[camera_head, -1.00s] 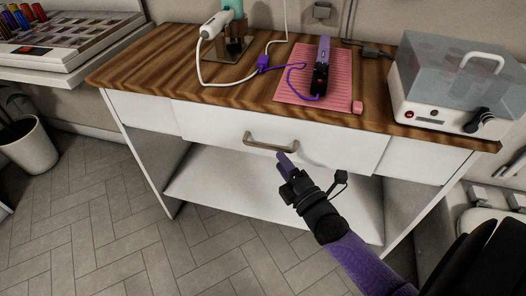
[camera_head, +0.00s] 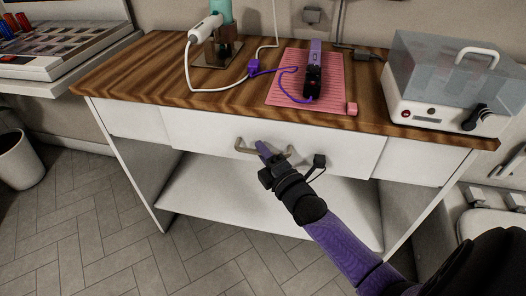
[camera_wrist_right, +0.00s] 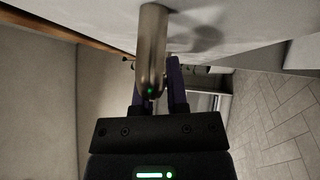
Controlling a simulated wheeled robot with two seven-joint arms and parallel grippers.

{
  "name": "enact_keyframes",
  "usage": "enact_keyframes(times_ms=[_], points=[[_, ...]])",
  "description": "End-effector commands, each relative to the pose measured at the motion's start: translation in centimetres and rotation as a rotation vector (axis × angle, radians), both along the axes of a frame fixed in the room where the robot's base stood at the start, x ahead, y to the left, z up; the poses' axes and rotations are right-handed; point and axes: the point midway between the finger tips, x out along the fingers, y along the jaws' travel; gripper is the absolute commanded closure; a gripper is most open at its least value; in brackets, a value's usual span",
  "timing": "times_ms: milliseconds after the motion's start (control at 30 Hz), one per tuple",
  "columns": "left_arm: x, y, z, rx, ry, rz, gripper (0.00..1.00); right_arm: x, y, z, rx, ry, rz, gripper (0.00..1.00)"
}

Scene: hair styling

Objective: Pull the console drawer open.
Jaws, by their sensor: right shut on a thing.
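The console drawer (camera_head: 335,154) has a white front under the wooden top and looks closed. Its metal bar handle (camera_head: 241,149) is in the middle of the front. In the head view my right gripper (camera_head: 264,152) reaches the handle from below right, with its fingers at the bar. In the right wrist view the handle (camera_wrist_right: 152,40) runs down between the two purple fingers of my right gripper (camera_wrist_right: 156,82), which is shut on it. The fingers hide part of the bar in the head view. My left gripper is out of view.
On the console top (camera_head: 130,80) are a white hair dryer (camera_head: 204,29) in a stand, a purple-and-black styling tool (camera_head: 314,75) on a pink mat (camera_head: 340,85), and a clear-lidded white box (camera_head: 450,90). An open shelf (camera_head: 215,195) lies below. The floor in front is clear.

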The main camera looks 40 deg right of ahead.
Motion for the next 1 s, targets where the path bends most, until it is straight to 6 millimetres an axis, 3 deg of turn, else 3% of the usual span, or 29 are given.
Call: enact_keyframes(times_ms=[533,1000], points=[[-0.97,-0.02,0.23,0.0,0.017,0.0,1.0,-0.02,0.01,-0.07,0.001,0.001,0.0,1.0],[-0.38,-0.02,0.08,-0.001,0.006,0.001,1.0,-0.03,0.01,-0.09,0.0,0.002,0.0,1.0]])
